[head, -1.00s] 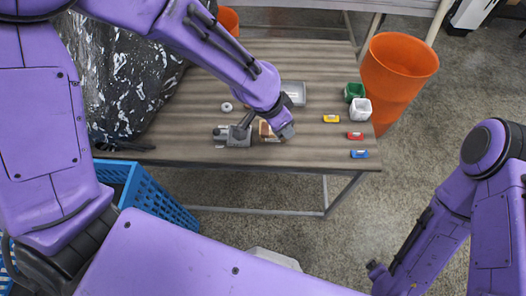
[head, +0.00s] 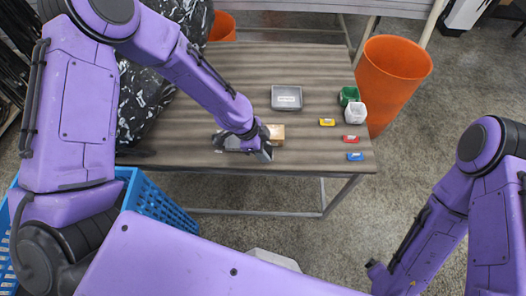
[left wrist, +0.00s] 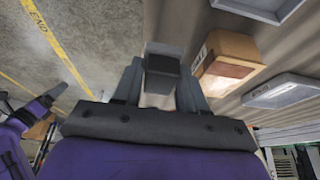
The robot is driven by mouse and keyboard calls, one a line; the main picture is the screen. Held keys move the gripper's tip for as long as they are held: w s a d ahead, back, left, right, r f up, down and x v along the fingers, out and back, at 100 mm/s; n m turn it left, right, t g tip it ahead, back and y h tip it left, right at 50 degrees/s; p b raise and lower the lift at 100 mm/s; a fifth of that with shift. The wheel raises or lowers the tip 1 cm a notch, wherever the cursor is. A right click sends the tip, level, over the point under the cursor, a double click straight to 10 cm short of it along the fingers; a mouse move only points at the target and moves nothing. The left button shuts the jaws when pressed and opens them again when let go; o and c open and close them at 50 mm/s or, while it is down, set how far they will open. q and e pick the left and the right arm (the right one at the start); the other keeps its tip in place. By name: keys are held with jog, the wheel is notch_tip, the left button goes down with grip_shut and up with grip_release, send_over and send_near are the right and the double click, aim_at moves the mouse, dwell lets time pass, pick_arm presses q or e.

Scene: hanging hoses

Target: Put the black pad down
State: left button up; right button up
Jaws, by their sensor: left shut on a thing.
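My left gripper (head: 263,154) is over the front edge of the table, just in front of a small cardboard box (head: 277,134). In the left wrist view, its two fingers (left wrist: 157,95) are shut on a dark block, the black pad (left wrist: 163,66). The box (left wrist: 228,58) shows right of the pad there, apart from it. In the head view I cannot tell the pad from the dark fingers.
The wooden table (head: 320,80) holds a grey tray (head: 287,98), a green cup (head: 348,95), a white cup (head: 356,112) and small yellow, red and blue pieces. A grey tray (head: 228,143) is partly behind my gripper. An orange bin (head: 392,75) stands at right.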

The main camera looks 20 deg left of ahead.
pick_arm(q)
jog(key=f, duration=0.2)
jog(key=f+p, duration=0.1)
jog(key=shift+w+a+f, duration=0.2)
jog(key=shift+a+f, duration=0.05)
jog(key=shift+a, duration=0.05)
jog(key=shift+f, duration=0.35)
jog(key=o, duration=0.7)
jog(key=shift+o, duration=0.2)
jog(key=shift+r, duration=0.2)
jog(key=shift+w+a+r, duration=0.1)
jog(key=shift+r, duration=0.25)
jog(key=b+v, duration=0.1)
jog(key=v, duration=1)
